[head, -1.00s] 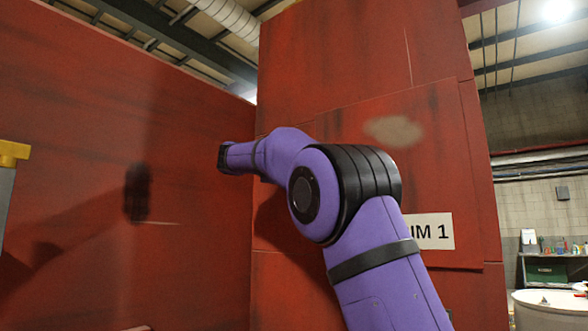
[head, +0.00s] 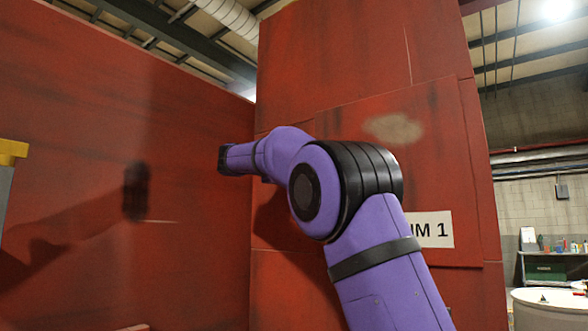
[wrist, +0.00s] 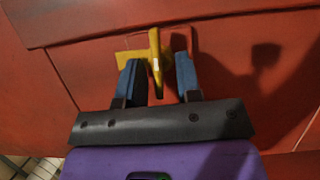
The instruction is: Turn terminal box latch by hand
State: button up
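A yellow latch handle (wrist: 156,62) shows in the wrist view, standing out from a red panel (wrist: 90,65) and pointing down toward the camera. A flat yellow piece (wrist: 128,56) lies behind it on the left. My gripper (wrist: 159,75) is open, with one blue finger on each side of the handle. Gaps show between the handle and both fingers. I cannot tell how deep the handle sits between them. In the head view the latch and my fingers are out of sight; only my purple arm shows in front of the red housing (head: 350,125).
A tall red wall (head: 70,110) stands at left in the head view, with a yellow-topped grey post (head: 12,150) at the left edge. A white label (head: 436,231) is partly behind my arm. A white drum (head: 550,308) and bench stand at far right.

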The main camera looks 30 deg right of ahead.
jog(key=a, duration=1)
jog(key=shift+w+a, duration=0.25)
jog(key=shift+a, duration=0.15)
jog(key=shift+f, duration=0.1)
jog(key=s+d+f+n+t+y, duration=0.2)
jog(key=s+d+f+y, duration=0.2)
jog(key=s+f, duration=0.25)
jog(key=s+d+f+n+t+y, duration=0.1)
jog(key=s+d+f+t+y, duration=0.1)
jog(key=s+d+f+y, duration=0.45)
jog(key=s+a+f+m+y, duration=0.1)
jog(key=s+a+f+y, duration=0.1)
jog(key=s+a+f, duration=0.3)
jog(key=s+a+f+t+y, duration=0.1)
jog(key=s+a+f+y, duration=0.2)
jog(key=s+f, duration=0.7)
jog(key=s+a+f+m+t+y, duration=0.1)
jog(key=s+a+f+y, duration=0.1)
jog(key=s+a+f, duration=0.4)
notch_tip(320, 180, down, 5)
jog(key=shift+s+a+r+m, duration=0.15)
jog(key=shift+s+a+m, duration=0.15)
jog(key=shift+s, duration=0.7)
jog(key=shift+y, duration=0.25)
